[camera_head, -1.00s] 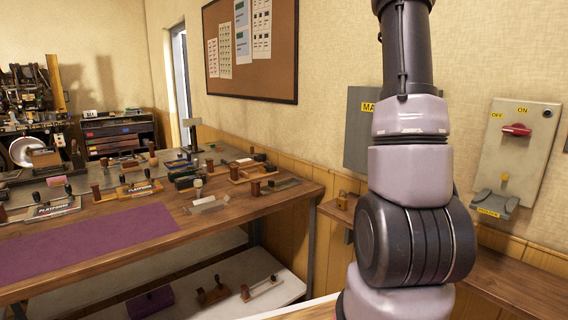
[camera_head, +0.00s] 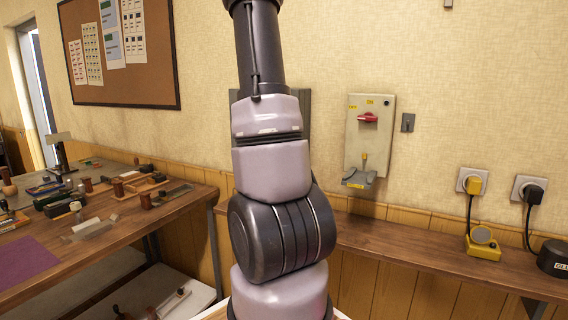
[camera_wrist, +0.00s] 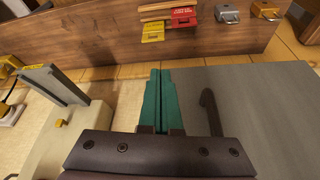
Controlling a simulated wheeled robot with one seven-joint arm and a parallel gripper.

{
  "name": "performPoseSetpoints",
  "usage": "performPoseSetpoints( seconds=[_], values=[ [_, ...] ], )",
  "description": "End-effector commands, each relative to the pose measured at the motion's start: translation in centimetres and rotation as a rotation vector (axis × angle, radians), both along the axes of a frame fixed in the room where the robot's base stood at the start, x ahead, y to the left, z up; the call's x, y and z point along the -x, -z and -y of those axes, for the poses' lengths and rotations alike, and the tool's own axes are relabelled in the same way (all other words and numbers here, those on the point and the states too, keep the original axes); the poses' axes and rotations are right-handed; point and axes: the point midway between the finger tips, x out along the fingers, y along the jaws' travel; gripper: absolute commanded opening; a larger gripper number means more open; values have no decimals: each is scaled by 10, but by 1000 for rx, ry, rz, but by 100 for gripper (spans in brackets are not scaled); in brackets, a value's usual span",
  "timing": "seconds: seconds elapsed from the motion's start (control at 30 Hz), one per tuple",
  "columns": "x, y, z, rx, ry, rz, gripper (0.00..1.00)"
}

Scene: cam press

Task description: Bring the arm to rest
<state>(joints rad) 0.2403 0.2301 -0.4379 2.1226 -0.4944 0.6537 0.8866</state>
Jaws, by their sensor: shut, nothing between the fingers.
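My arm stands upright in the middle of the head view, and my gripper is outside that view. In the wrist view my gripper (camera_wrist: 157,76) shows two green fingers pressed together with nothing between them. A flat grey panel (camera_wrist: 262,105) lies close beside the fingers on the right of the wrist view. A pale switch box (camera_wrist: 70,125) is at the left of it, and shows in the head view with a red switch (camera_head: 368,118) marked OFF and ON. I cannot tell whether the fingers touch anything.
A workbench (camera_head: 110,225) with several small tools stands at the left. A wooden shelf (camera_head: 415,245) runs along the wall, with a yellow device (camera_head: 483,244) and a dark round thing (camera_head: 556,258) on it. Yellow and red tags (camera_wrist: 183,17) and padlocks (camera_wrist: 228,14) show in the wrist view.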

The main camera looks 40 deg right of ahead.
Motion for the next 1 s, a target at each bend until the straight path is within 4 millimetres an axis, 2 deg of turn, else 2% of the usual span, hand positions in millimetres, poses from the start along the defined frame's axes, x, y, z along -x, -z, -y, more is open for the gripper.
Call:
performPoseSetpoints(
  seconds=[0.2,0.4,0.77,0.87,0.97,1.0],
  values=[
    [3,-33,-12,2,-2,4,0],
    [7,-54,-20,1,-1,1,0],
    [8,-60,-26,-5,-9,4,0],
    [6,-68,-46,-28,-60,31,0],
    [4,-86,-89,-72,-175,80,0],
    [5,-95,-111,-91,-235,106,0]
  ],
)
